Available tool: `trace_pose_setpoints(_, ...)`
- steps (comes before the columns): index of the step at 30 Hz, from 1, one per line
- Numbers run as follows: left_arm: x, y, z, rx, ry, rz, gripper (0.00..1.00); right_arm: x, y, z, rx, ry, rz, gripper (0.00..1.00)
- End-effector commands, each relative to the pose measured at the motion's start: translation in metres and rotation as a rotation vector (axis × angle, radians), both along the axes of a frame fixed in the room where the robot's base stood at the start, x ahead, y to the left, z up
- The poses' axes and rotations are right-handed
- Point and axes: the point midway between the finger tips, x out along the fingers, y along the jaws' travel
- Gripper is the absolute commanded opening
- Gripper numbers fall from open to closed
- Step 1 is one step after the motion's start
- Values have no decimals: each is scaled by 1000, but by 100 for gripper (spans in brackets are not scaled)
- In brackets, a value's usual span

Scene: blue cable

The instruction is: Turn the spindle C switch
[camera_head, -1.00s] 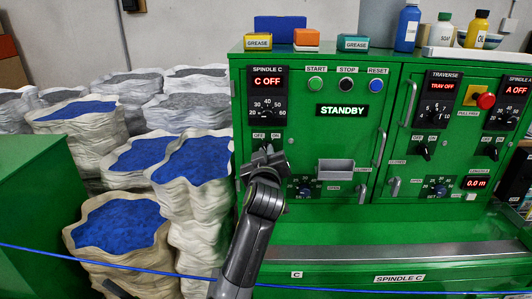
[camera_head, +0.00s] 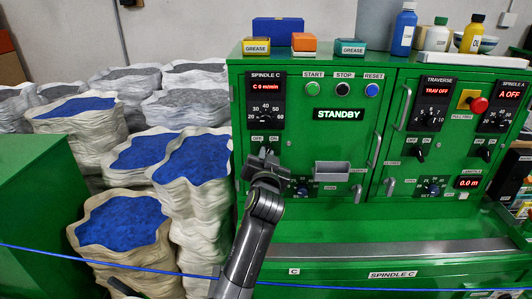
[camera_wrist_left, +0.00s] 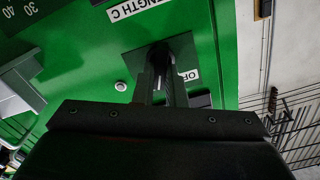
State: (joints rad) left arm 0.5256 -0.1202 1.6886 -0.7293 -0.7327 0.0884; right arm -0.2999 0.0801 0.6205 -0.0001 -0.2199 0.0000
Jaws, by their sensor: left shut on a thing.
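The spindle C switch sits under the OFF and ON labels (camera_head: 265,138) on the green cabinet. My left gripper (camera_head: 266,158) is on it and hides most of it in the head view. In the left wrist view the gripper's fingers (camera_wrist_left: 160,85) are closed on the dark switch (camera_wrist_left: 160,54) in front of its dark plate, beside a partly hidden OFF label (camera_wrist_left: 188,75). The spindle C display (camera_head: 266,87) reads C 0 m/min in red. My right gripper is not in view.
A grey box (camera_head: 332,169) and a knob (camera_head: 302,188) sit right of the gripper on the panel. A blue cable (camera_head: 120,264) runs across the front. Stacked sacks with blue tops (camera_head: 190,158) stand at left. The STANDBY sign (camera_head: 339,114) is lit.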

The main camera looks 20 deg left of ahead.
Motion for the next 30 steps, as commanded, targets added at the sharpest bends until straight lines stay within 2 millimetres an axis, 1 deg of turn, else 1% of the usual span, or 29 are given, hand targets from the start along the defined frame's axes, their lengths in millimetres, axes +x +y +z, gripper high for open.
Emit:
trace_pose_setpoints(1, 0, 0, 1, 21, 6, 0, 0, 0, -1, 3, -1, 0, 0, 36)
trace_pose_setpoints(9, 0, -1, 0, 102, 28, 0, 0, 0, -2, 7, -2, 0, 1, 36)
trace_pose_setpoints(24, 0, -1, 0, 119, 32, -1, 0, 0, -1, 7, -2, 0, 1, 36)
trace_pose_setpoints(25, 0, -1, 0, 119, 32, -1, 13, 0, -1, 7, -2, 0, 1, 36)
trace_pose_setpoints(29, 0, -1, 0, 118, 33, 0, 30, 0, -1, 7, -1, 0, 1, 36)
trace_pose_setpoints(30, 0, -1, 0, 118, 33, 0, 33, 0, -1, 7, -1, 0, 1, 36)
